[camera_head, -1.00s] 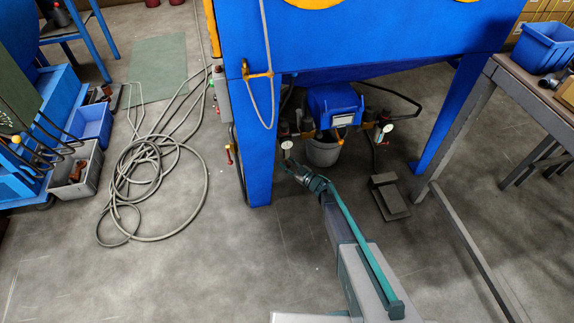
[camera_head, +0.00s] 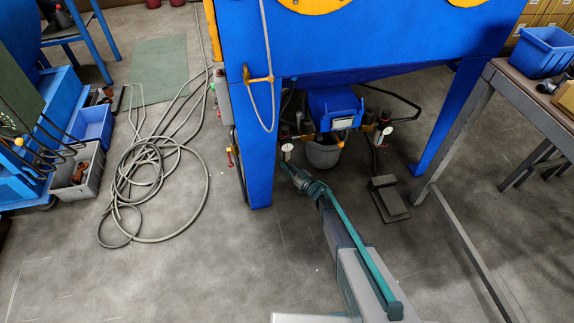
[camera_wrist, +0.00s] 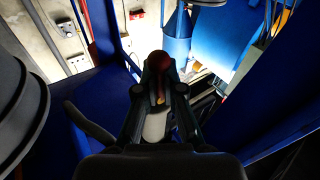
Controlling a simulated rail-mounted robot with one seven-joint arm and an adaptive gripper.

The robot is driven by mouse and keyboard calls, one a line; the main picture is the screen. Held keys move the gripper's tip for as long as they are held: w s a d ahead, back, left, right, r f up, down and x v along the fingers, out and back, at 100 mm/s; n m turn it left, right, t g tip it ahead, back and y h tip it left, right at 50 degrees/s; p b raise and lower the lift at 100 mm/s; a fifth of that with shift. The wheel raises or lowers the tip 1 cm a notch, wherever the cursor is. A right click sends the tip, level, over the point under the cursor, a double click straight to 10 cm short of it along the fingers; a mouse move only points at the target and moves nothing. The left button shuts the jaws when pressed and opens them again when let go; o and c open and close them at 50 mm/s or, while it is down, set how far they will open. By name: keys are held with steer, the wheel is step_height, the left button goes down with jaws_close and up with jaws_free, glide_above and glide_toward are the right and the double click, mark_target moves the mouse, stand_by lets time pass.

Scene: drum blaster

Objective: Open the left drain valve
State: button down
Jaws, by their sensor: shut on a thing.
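My gripper (camera_head: 287,163) reaches under the blue cabinet beside its front left leg. It is just below a small white round gauge (camera_head: 287,147). In the wrist view my gripper's two dark fingers (camera_wrist: 160,78) close around a small part with a dark red top (camera_wrist: 159,62) and a red and yellow piece below. This seems to be the left drain valve, but its body is mostly hidden by the fingers. A pale cylinder (camera_wrist: 155,126) shows between the fingers. I cannot tell the valve's exact handle angle.
The blue cabinet leg (camera_head: 260,165) stands close to the left of my gripper. A grey bucket (camera_head: 322,153) and a second white gauge (camera_head: 387,131) are to the right. A foot pedal (camera_head: 388,198) and coiled hose (camera_head: 150,180) lie on the floor.

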steer(key=c, duration=1.3)
jaws_free()
steer(key=v, duration=0.7)
steer(key=shift+s+d+f, duration=0.1)
steer(key=shift+s+d, duration=0.05)
steer(key=shift+d, duration=0.05)
